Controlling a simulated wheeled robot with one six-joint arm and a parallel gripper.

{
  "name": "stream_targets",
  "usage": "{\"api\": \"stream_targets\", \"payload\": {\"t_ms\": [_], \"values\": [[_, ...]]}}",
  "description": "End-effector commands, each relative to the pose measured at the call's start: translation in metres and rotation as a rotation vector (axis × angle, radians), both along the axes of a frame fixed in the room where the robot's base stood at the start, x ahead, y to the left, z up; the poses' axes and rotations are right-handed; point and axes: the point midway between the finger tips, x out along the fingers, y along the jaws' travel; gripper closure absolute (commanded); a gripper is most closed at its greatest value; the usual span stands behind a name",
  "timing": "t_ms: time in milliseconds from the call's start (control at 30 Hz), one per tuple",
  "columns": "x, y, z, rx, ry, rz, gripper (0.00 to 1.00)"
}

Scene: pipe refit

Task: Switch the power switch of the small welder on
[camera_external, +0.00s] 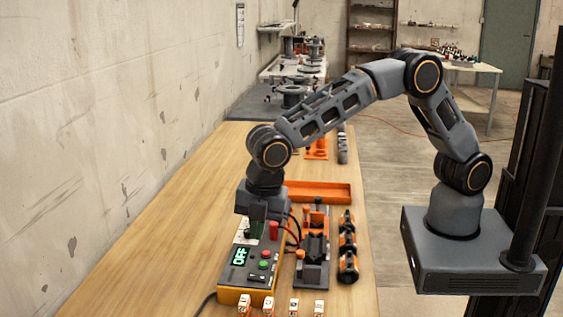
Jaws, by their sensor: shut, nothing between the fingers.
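The small welder (250,265) is a box with an orange body and a dark sloping panel on the wooden bench. Its green display (240,256) reads OFF. Red and green buttons (264,264) sit beside the display, and a red part (274,230) stands at its far right. My gripper (256,230) points down over the far end of the panel, close to a small dark-and-white control there. Its fingers are shut and hold nothing. I cannot tell whether the fingertips touch the panel, and which control is the power switch is not clear.
Right of the welder are a dark clamp fixture (314,262) with orange parts and a row of dark cylinders (348,250). An orange tray (318,192) lies behind. Small white-and-orange pieces (294,307) stand in front. The bench (165,235) is clear at left, beside the wall.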

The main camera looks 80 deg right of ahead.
Motion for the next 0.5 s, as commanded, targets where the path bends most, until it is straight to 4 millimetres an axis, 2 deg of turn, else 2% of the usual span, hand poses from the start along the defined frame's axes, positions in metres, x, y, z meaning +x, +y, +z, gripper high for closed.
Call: {"api": "stream_targets", "payload": {"t_ms": [200, 500], "values": [[0.005, -0.001, -0.042, -0.002, 0.004, 0.0, 1.0], [0.011, 0.0, -0.083, -0.001, 0.001, 0.0, 1.0]]}}
